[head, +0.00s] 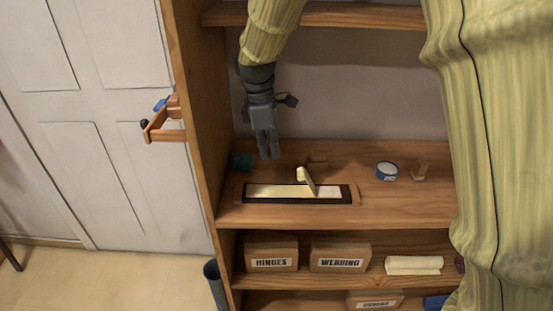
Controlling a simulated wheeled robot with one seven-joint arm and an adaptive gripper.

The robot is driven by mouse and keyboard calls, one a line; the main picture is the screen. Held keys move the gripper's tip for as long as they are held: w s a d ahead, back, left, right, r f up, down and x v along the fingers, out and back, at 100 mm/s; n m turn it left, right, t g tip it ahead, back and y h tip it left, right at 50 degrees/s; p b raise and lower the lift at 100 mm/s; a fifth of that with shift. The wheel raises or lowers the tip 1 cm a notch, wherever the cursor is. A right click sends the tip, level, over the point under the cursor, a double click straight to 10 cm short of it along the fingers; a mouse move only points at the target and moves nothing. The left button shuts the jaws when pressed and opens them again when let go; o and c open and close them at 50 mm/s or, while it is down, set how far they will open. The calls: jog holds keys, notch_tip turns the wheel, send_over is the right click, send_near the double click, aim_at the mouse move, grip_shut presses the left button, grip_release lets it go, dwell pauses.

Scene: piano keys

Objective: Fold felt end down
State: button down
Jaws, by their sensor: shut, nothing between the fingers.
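A long dark tray or frame (348,194) lies on the middle shelf with a pale yellowish felt strip (270,191) along it. One end of the felt (305,179) stands up, tilted, at about the middle of the frame. To its right, a whiter bare section (328,192) shows in the frame. My gripper (269,156) hangs above the shelf, behind and left of the raised felt end. It points downward, is shut and empty, and appears apart from the felt.
The shelf's left side panel (196,120) and upper shelf (350,16) bound the space.

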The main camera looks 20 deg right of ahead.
jog(key=f, duration=0.5)
jog(key=f+p, duration=0.1)
jog(key=f, duration=0.2)
jog(key=shift+s+d+f, duration=0.3)
jog(key=shift+s+f, duration=0.05)
jog(key=shift+d+f, duration=0.15)
jog(key=shift+d, duration=0.1)
jog(key=d, duration=0.1)
jog(key=s+d+r+p, duration=0.1)
jog(key=shift+d+r, duration=0.2)
jog(key=shift+d, duration=0.3)
jog(key=shift+r, duration=0.15)
